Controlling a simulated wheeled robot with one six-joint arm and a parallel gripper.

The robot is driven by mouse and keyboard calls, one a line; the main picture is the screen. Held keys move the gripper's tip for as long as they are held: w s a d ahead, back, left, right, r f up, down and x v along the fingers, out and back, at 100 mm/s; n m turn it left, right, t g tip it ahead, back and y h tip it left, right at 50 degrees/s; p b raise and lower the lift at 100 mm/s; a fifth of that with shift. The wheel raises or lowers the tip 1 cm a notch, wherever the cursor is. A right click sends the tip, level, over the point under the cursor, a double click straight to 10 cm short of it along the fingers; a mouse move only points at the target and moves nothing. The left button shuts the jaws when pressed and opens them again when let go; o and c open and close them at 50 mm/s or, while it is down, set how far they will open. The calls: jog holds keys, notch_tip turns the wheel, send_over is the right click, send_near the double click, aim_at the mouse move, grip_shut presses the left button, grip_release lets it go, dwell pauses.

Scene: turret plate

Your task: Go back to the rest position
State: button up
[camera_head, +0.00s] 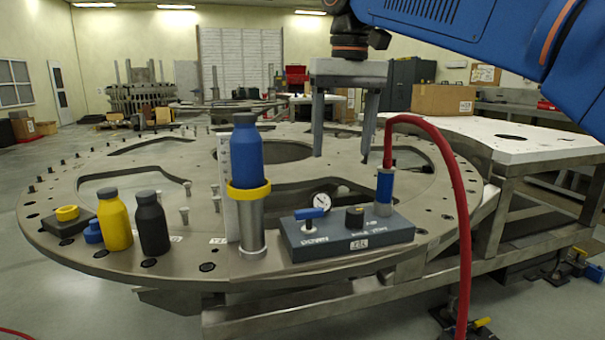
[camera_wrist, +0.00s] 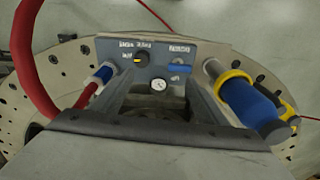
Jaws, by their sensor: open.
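My gripper (camera_head: 342,157) hangs over the turret plate (camera_head: 215,262), fingers pointing down, apart and with nothing between them. It is behind the control box in the head view. In the wrist view my gripper (camera_wrist: 160,90) shows its two spread fingers, with the box beyond them. The blue bottle (camera_head: 246,158) stands upright in a metal cylinder (camera_head: 251,220) with a yellow ring (camera_head: 248,190), left of my gripper and apart from it. The blue bottle also shows at the right of the wrist view (camera_wrist: 248,103).
The control box (camera_head: 350,240) has a gauge, blue lever and black knob. A red hose (camera_head: 460,200) arches from its blue fitting, right of my gripper. A yellow bottle (camera_head: 115,220) and black bottle (camera_head: 151,225) stand at left. A white-topped table (camera_head: 520,148) stands at right.

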jog(key=s+d+f+m+t, duration=0.1)
jog(key=s+d+f, duration=0.5)
jog(key=f, duration=0.6)
jog(key=s+d+f+t, duration=0.1)
jog(key=s+d+f, duration=0.6)
jog(key=f, duration=0.5)
jog(key=s+d+f+m+t, duration=0.1)
jog(key=s+d+f+t, duration=0.1)
jog(key=s+d+f, duration=0.4)
notch_tip(320, 180, down, 6)
jog(key=shift+s+d+r+m, duration=0.1)
jog(key=shift+s+d+m, duration=0.25)
jog(key=shift+d, duration=0.7)
